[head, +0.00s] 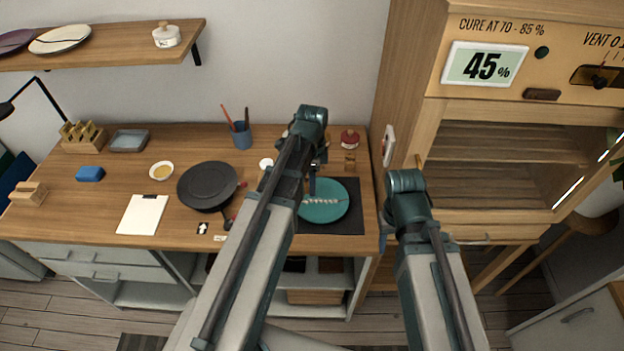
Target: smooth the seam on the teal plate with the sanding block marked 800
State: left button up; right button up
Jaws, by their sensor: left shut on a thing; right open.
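The teal plate (325,208) lies on a dark mat (350,222) at the right of the workbench. A pale, bumpy seam runs across its middle. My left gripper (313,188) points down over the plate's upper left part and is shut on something. The held thing is too small and hidden to identify, and I cannot tell whether it touches the plate. My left arm covers the bench left of the plate. My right arm is right of the bench, with its gripper hidden. I can read no 800 mark on any block.
The bench (130,187) also holds a black turntable (207,186), white paper (142,214), a blue block (90,174), a small yellow-filled dish (161,171), a wooden rack (83,143) and a brush cup (241,135). A wooden cabinet (480,120) reading 45% stands at right.

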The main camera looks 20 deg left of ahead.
aim_at(313, 200)
dwell(0.3)
pick_arm(q)
jog(key=d+f+b, duration=0.3)
jog(key=f, duration=0.1)
jog(key=shift+w+d+b, duration=0.2)
jog(key=shift+w+b, duration=0.1)
jog(key=shift+b, duration=0.1)
jog(key=shift+r, duration=0.1)
dwell(0.3)
jog(key=shift+s+a+f+b, duration=0.2)
jog(key=shift+a, duration=0.6)
jog(key=shift+s+a+f+b, duration=0.15)
jog(key=shift+a+f+b, duration=0.05)
jog(key=shift+a, duration=0.6)
jog(key=shift+f+b, duration=0.9)
